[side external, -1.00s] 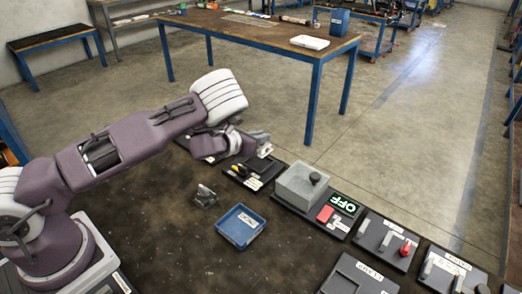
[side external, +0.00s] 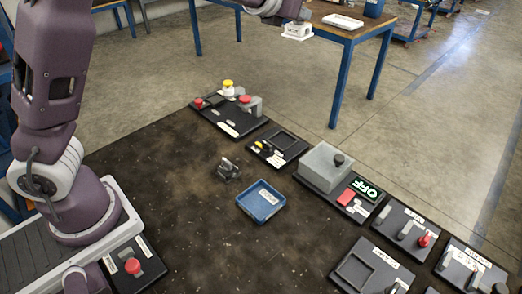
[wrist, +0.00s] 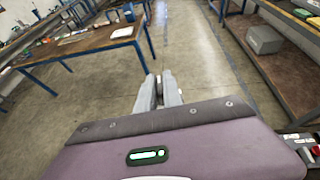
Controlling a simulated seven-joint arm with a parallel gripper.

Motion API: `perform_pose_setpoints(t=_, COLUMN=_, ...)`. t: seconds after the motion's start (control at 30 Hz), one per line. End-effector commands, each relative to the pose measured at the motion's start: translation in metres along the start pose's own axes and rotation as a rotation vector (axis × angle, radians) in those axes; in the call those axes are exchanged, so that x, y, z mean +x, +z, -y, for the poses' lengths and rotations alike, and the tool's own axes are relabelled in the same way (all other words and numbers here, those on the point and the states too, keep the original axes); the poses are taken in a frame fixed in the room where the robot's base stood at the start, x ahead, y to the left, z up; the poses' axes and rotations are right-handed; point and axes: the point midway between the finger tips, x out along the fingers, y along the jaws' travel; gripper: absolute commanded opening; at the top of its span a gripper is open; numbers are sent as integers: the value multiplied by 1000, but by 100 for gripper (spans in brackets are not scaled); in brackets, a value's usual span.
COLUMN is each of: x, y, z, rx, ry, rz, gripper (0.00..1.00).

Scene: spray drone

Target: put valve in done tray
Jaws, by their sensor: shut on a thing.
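My gripper (side external: 296,30) is at the top of the side view, high above the far side of the work table and partly cut off by the frame. The wrist view shows its two grey fingers (wrist: 158,93) close together. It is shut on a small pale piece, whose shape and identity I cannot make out. A small grey metal part (side external: 228,170) stands on the dark table, left of the blue tray; I cannot tell whether it is the valve. The shallow blue tray (side external: 280,201) is empty but for a pale label, too small to read.
Black boards line the table edge: one with red and yellow buttons (side external: 228,118), one with an empty recess (side external: 287,142), and one with a grey box (side external: 326,166) and OFF sign. A wooden bench (side external: 327,13) stands behind.

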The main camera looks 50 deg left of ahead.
Motion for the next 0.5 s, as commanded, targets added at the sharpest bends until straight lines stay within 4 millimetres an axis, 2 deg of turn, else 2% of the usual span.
perform_pose_setpoints(t=0.27, x=-4, y=-8, z=12, rx=-65, ry=159, rz=2, gripper=0)
perform_pose_setpoints(t=0.5, x=-26, y=-25, z=31, rx=-145, ry=352, rz=1, gripper=0)
